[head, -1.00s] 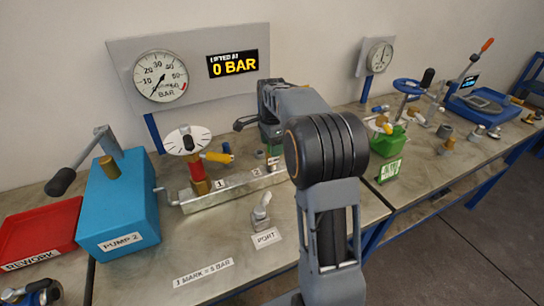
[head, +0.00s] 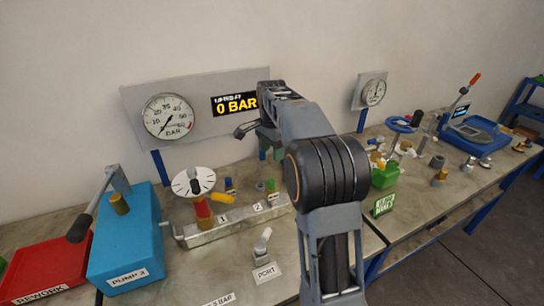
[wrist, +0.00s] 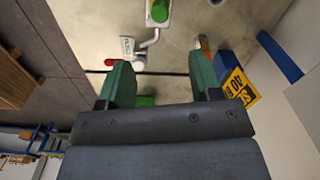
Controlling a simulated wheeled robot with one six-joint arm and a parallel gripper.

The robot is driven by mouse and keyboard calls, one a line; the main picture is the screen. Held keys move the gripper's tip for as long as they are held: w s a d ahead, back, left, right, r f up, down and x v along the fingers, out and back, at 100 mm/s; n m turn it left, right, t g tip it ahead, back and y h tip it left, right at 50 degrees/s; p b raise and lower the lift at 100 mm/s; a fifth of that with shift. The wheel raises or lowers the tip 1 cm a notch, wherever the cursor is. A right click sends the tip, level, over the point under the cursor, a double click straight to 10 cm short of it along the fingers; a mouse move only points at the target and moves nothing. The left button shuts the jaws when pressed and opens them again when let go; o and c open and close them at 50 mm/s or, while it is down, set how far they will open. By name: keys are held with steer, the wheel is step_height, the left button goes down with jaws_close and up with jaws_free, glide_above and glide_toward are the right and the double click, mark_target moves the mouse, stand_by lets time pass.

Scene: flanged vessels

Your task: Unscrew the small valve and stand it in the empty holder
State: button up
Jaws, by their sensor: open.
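My gripper (head: 270,150) is open and empty above the far side of the bench, near the right end of the metal rail. Its two green fingers stand apart in the wrist view (wrist: 162,85). The rail (head: 215,232) carries a white dial (head: 193,182) above a red body (head: 203,211), with a yellow handle (head: 222,198) beside it. Small fittings stand further along it, one with a green part (head: 271,186). A silver fitting with a pale top (head: 262,242) stands by the PORT label. I cannot tell which piece is the small valve or which holder is empty.
The blue pump (head: 125,240) and red rework tray (head: 45,262) stand at left. A gauge panel (head: 195,115) with a 0 BAR display rises behind the rail. A green bin (head: 384,176) and several fittings are at right.

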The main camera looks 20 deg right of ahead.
mark_target(272, 180)
step_height(272, 180, down, 14)
steer(key=shift+r+p, duration=0.15)
steer(key=shift+p, duration=0.35)
stand_by(0.3)
